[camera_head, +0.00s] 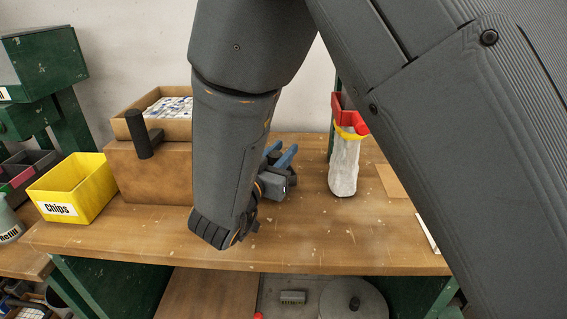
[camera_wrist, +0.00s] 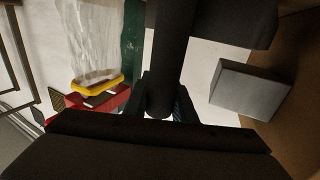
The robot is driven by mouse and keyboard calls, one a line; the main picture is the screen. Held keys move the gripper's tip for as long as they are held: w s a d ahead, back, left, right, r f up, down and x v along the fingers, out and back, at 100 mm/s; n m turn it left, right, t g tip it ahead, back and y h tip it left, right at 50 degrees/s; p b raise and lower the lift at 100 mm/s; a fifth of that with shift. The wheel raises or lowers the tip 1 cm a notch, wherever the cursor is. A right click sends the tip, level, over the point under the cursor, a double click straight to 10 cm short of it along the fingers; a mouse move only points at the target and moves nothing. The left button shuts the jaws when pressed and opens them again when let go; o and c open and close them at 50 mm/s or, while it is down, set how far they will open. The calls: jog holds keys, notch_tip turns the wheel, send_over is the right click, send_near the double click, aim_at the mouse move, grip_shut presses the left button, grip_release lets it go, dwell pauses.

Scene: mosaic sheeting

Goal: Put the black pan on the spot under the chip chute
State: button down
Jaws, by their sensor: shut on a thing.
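My gripper (camera_head: 285,157) is mostly hidden behind my arm in the head view, above the workbench; its bluish fingers show to the right of the arm. In the wrist view, the fingers (camera_wrist: 160,102) are shut on a dark bar-like handle. The handle (camera_wrist: 172,55) runs up to a broader dark body (camera_wrist: 220,22) at the top right. This looks like the black pan, but its full shape is cut off. In the head view I cannot make out the pan. I cannot make out the chip chute or the spot under it for certain.
A white bag (camera_head: 344,168) with a yellow band and red top stands right of my gripper. A yellow Chips bin (camera_head: 72,189) and a brown box (camera_head: 158,183) with a black post (camera_head: 144,136) stand left on the workbench (camera_head: 330,240). A grey block (camera_wrist: 250,92) shows in the wrist view.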

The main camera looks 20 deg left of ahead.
jog(key=shift+f+b, duration=0.75)
jog(key=shift+f, duration=0.35)
jog(key=c, duration=1.5)
grip_release()
jog(key=s, duration=0.4)
jog(key=s+a, duration=0.1)
jog(key=s, duration=0.7)
jog(key=shift+a, duration=0.4)
